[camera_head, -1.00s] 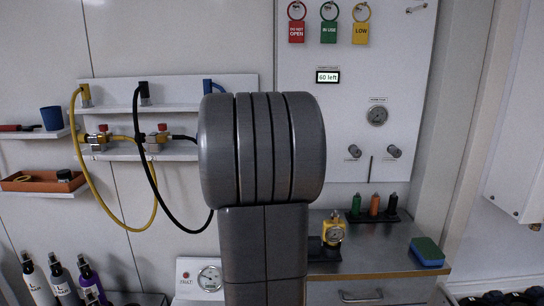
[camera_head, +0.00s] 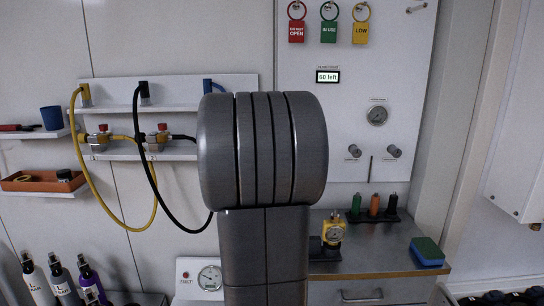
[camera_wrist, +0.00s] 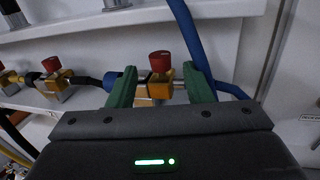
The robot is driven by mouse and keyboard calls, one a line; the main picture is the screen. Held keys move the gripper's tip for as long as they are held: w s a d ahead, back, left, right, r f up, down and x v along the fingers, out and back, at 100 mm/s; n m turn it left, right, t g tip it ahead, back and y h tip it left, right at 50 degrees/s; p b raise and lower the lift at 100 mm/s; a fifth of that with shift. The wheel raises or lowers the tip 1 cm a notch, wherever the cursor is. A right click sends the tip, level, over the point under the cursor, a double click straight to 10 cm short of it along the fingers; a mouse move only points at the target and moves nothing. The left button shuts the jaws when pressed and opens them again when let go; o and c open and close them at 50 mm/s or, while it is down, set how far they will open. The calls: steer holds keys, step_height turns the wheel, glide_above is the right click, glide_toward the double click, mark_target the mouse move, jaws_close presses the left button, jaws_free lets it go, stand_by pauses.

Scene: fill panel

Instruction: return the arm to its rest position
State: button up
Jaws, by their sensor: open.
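My gripper (camera_wrist: 160,78) shows in the wrist view with its two green fingers spread apart. A brass valve (camera_wrist: 158,88) with a red knob (camera_wrist: 160,62) and a blue fitting lies between the fingers in the picture. No clear grip on it shows, and I cannot tell whether either finger touches it. A blue hose (camera_wrist: 183,30) runs down close by the right finger. In the head view, my grey arm (camera_head: 262,150) stands upright in the middle and hides my gripper and this valve.
Another red-knobbed valve (camera_wrist: 52,66) sits to the left on the white shelf (camera_wrist: 30,101). Yellow (camera_head: 103,213) and black (camera_head: 152,183) hoses loop down left of my arm.

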steer(key=p+x, duration=0.1)
steer(key=x, duration=0.4)
steer(key=shift+w, duration=0.3)
steer(key=shift+w+a+r+p, duration=0.1)
steer(key=shift+w+r+p, duration=0.15)
steer(key=shift+p, duration=0.4)
steer(key=n+y+p, duration=0.1)
steer(key=p, duration=0.1)
steer(key=shift+g+y+p, duration=0.3)
steer(key=shift+y+p, duration=0.05)
steer(key=shift+y, duration=0.05)
steer(key=n+g+y+p, duration=0.2)
steer(key=n+y+p, duration=0.1)
steer(key=y+p, duration=0.2)
steer(key=shift+n+g+p, duration=0.4)
steer(key=shift+p, duration=0.95)
steer(key=s+a+b+v, duration=0.1)
steer(key=b+v, duration=0.3)
steer(key=v, duration=0.9)
steer(key=shift+s+f, duration=0.4)
steer(key=shift+s, duration=0.05)
steer(key=shift+s+a+n, duration=0.1)
steer(key=shift+n, duration=0.2)
